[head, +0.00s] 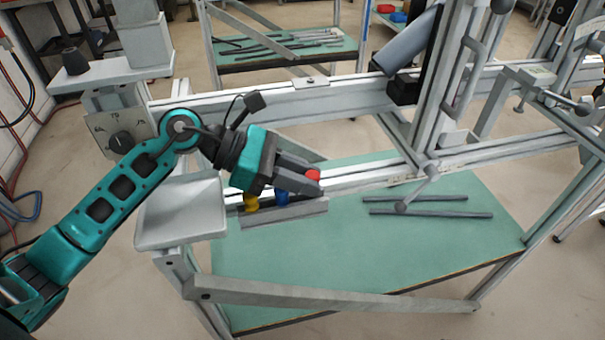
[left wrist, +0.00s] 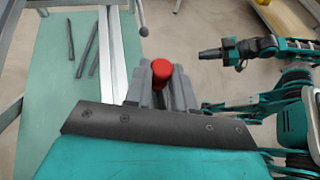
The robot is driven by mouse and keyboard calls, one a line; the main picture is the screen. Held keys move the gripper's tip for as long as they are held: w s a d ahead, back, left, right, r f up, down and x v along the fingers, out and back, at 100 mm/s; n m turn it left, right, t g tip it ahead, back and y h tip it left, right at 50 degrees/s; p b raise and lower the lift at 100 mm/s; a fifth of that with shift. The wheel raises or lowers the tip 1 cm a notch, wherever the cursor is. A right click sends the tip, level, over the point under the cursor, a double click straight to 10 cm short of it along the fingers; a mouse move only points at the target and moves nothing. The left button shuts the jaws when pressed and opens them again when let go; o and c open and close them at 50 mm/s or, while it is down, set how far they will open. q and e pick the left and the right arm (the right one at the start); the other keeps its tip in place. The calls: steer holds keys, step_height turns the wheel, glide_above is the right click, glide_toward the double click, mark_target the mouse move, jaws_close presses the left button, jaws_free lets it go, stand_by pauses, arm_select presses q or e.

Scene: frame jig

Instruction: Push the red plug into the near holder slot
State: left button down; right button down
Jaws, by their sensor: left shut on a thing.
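The red plug (head: 313,175) is held between the fingertips of my left gripper (head: 304,181). In the left wrist view the red plug (left wrist: 161,72) shows upright between the two grey fingers (left wrist: 160,86), which are shut on it. The gripper is above the right end of a grey holder bar (head: 290,213) on the frame. A blue plug (head: 282,198) and a yellow plug (head: 251,203) stand at the bar, left of the red plug. The slot under the red plug is hidden. My right gripper (left wrist: 210,54) shows side-on in the left wrist view, away from the holder; its opening is unclear.
A green shelf (head: 370,245) lies below, with two dark rods (head: 430,212) on it. An aluminium rail (head: 345,180) runs behind the holder. A grey plate (head: 182,210) is at the left, and upright posts with a handle (head: 473,60) rise at the right.

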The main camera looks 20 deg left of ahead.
arm_select(q)
steer(key=shift+f+b, duration=0.35)
steer(key=shift+f, duration=0.05)
arm_select(e)
steer(key=shift+f, duration=0.35)
arm_select(q)
steer(key=c, duration=1)
jaws_free()
steer(key=shift+o, duration=0.7)
steer(key=shift+s, duration=0.1)
steer(key=shift+f, duration=0.1)
step_height(320, 180, up, 20)
steer(key=p, duration=0.2)
steer(key=shift+r, duration=0.25)
arm_select(e)
steer(key=shift+r, duration=0.9)
